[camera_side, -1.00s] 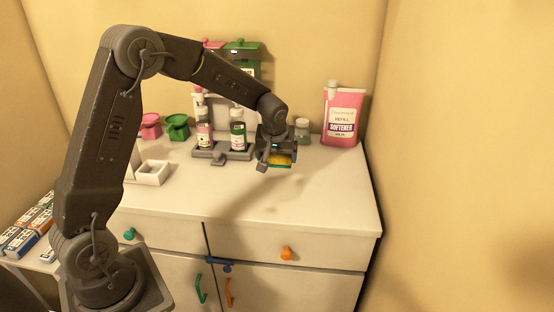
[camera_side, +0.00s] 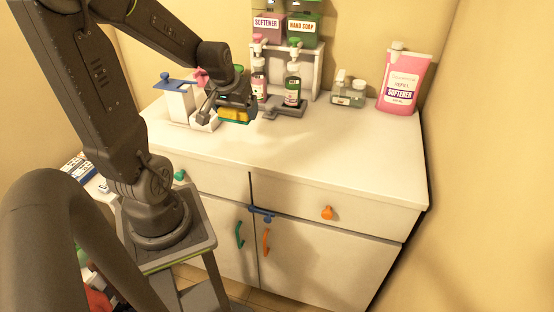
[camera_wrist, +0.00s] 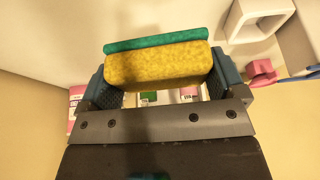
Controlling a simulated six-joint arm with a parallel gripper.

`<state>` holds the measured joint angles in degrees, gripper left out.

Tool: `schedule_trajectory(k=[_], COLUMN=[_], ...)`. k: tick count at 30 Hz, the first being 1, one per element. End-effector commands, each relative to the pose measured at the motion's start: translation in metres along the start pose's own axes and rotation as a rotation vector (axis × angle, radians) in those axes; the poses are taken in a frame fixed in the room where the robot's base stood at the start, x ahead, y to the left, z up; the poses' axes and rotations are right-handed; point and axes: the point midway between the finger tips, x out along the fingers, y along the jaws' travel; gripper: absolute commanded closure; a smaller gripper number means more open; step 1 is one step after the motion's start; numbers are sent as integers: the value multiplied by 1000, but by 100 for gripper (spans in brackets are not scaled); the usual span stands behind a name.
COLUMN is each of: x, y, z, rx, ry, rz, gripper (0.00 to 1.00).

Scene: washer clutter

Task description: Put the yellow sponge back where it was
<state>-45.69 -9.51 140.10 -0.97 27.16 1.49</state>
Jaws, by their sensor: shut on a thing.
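The yellow sponge (camera_side: 236,115), with a green scouring layer, is between the jaws of my gripper (camera_side: 231,109). The gripper is shut on it and holds it above the left part of the white counter. In the wrist view the sponge (camera_wrist: 160,68) spans the gap between both fingers, its green layer along the upper edge. A small white open tray (camera_side: 204,121) is just left of the gripper, partly hidden by it. The tray-like white square holder also shows at the upper right of the wrist view (camera_wrist: 232,20).
A tall white container (camera_side: 180,103) with a blue top stands left of the gripper. A pink softener pouch (camera_side: 402,82) stands at the back right. The front counter (camera_side: 320,150) is clear.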

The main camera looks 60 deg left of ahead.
Motion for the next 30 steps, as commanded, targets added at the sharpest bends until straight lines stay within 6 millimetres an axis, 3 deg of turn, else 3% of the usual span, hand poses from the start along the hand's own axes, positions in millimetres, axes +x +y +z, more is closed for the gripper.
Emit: schedule_trajectory(k=[5,21,30], x=[3,55,70], y=[1,91,110], z=[10,25,30], rx=[4,14,3], ry=[1,2,3], rz=[-2,0,-4], gripper=[33,33,33])
